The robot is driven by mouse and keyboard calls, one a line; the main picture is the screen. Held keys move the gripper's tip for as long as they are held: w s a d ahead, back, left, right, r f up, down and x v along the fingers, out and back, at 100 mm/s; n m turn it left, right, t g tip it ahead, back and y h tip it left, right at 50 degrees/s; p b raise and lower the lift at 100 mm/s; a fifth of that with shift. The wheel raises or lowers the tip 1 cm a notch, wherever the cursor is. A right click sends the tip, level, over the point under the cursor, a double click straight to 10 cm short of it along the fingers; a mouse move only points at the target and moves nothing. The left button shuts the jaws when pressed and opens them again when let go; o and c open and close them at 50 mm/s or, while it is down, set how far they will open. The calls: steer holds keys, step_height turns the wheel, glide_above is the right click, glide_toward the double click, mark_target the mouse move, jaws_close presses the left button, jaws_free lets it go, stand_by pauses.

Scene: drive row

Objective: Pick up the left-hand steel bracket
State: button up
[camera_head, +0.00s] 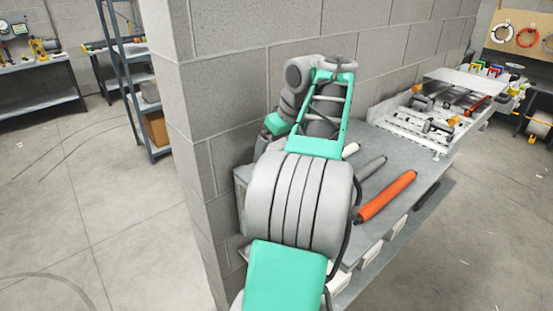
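I cannot make out a steel bracket for certain in the head view. My own arm, with its grey and green links, fills the middle of the picture and stands in front of a block wall and part of a workbench (432,180). The arm hides part of the bench top. The fingers of my gripper do not show. Metal parts and tools lie crowded at the bench's far end, too small to tell apart.
An orange cylinder (386,196) and a grey one (371,168) lie on the bench beside my arm. The block wall (225,100) stands close on the left. A shelf rack (135,80) and another bench (40,88) stand farther left. Open floor (70,200) lies between.

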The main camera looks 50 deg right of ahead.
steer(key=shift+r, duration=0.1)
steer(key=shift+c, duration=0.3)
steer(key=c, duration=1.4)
